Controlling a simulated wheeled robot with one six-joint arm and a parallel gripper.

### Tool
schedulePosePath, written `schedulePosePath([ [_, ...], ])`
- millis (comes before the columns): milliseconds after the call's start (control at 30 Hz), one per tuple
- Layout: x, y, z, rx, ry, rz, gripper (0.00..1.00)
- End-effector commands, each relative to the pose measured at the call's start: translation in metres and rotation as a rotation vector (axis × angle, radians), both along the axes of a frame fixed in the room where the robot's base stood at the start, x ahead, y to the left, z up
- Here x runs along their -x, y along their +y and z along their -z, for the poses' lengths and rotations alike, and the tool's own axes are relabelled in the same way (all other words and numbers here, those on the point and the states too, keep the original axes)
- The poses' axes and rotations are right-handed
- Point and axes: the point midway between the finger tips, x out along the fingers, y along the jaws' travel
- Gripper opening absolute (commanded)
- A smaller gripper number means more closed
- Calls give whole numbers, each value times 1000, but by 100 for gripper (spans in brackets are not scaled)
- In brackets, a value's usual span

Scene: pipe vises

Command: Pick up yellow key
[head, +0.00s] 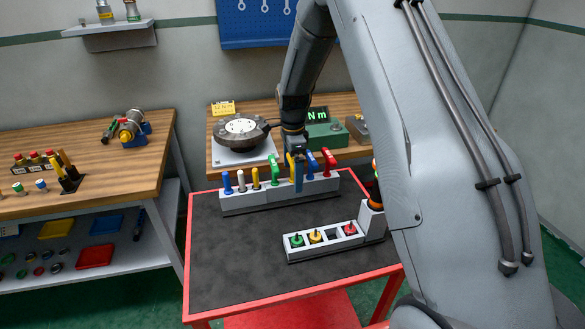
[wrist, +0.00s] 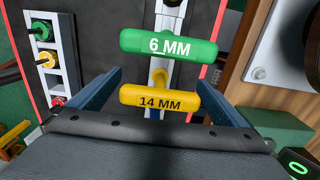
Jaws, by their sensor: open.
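A yellow T-handled key (wrist: 160,98) marked 14 MM stands between the two fingers of my gripper (wrist: 160,84) in the wrist view. The fingers are open, one on each side of its handle, with gaps visible. In the head view my gripper (head: 295,172) is over the grey key rack (head: 236,205), and the yellow key (head: 290,163) is partly hidden by it. A green key (wrist: 168,45) marked 6 MM stands just beyond the yellow one.
A grey block (head: 322,243) with coloured round pieces is nearer on the red-edged cart (head: 215,265). The dark mat is clear at the left.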

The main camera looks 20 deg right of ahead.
Motion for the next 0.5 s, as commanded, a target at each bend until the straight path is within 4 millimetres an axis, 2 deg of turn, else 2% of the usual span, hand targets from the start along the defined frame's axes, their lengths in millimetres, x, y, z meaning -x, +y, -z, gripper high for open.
schedulePosePath([
  [200,0,0,0,0,-1,0,95],
  [433,0,0,0,0,-1,0,56],
  [500,-1,0,0,0,-1,0,50],
])
